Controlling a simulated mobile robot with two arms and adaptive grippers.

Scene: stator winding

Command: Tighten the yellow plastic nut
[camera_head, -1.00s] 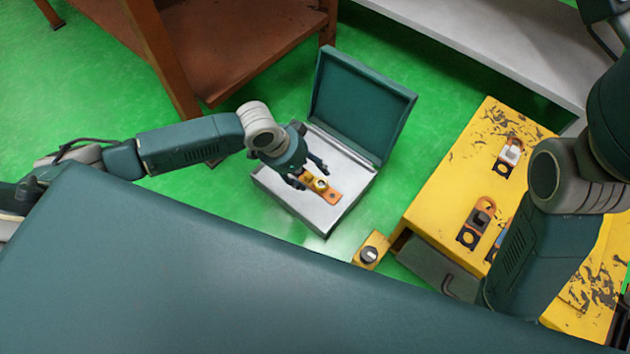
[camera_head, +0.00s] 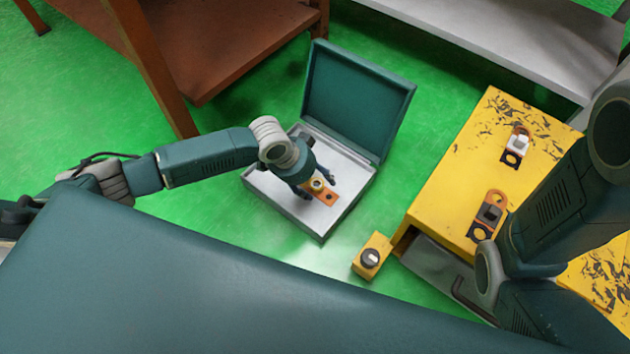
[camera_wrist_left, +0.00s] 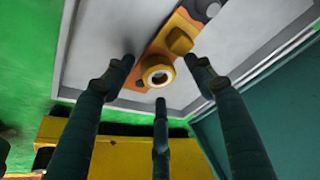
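The yellow plastic nut (camera_head: 317,184) is a small ring on an orange plate (camera_head: 328,198) inside the open case. In the left wrist view the nut (camera_wrist_left: 158,76) shows as a yellow ring with a pale rim and a hole, next to a yellow block (camera_wrist_left: 180,41) on the same part. My left gripper (camera_head: 318,190) is over the plate from the left. Its three fingers (camera_wrist_left: 160,74) are spread around the nut, with visible gaps, and hold nothing. My right arm comes in at the right of the head view, but its gripper does not show.
The case (camera_head: 280,207) has a raised dark green lid (camera_head: 357,102) behind the plate. A scratched yellow bench (camera_head: 455,185) at the right carries several small parts. Green floor (camera_head: 425,105) is free between the lid and bench.

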